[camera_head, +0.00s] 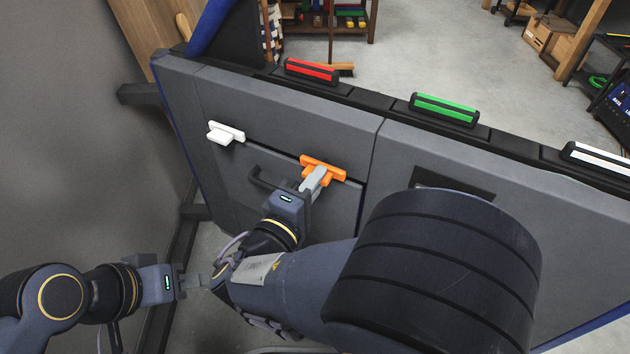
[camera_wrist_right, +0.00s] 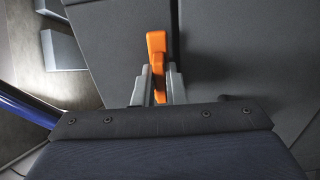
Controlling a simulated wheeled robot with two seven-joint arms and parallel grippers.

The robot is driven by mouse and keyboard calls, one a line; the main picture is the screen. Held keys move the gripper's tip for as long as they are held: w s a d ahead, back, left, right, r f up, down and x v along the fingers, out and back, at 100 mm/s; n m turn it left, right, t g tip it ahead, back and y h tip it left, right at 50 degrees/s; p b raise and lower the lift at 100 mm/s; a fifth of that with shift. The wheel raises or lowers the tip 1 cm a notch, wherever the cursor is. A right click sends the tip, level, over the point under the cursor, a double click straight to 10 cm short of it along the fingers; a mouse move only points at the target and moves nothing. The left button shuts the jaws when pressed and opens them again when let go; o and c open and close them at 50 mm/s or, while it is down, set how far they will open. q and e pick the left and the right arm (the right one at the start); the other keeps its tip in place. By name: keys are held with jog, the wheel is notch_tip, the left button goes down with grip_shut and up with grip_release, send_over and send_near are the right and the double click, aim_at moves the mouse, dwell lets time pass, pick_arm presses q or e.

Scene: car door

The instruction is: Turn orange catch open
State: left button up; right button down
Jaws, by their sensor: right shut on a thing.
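The orange catch (camera_head: 322,168) is mounted on the grey car door panel (camera_head: 290,110), near the right end of a recessed drawer-like section. It lies roughly level along the panel in the head view. My right gripper (camera_head: 317,178) is shut on the orange catch. In the right wrist view the catch (camera_wrist_right: 156,45) stands between the two grey fingers (camera_wrist_right: 158,88), its far end sticking out beyond them. My left gripper (camera_head: 205,281) is low at the left, away from the door; its fingers look close together, but a gap cannot be made out.
A white catch (camera_head: 226,133) sits to the left of the orange one. A dark handle (camera_head: 268,180) is just below them. Red (camera_head: 311,71), green (camera_head: 444,109) and white (camera_head: 597,160) bars line the door's top edge. Open floor lies behind the door.

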jog(key=c, duration=1.5)
grip_release()
jog(key=p+v, duration=0.1)
jog(key=v, duration=0.6)
jog(key=shift+s+a+f+p, duration=0.1)
jog(key=shift+s+a+p, duration=0.1)
jog(key=shift+s+p, duration=0.15)
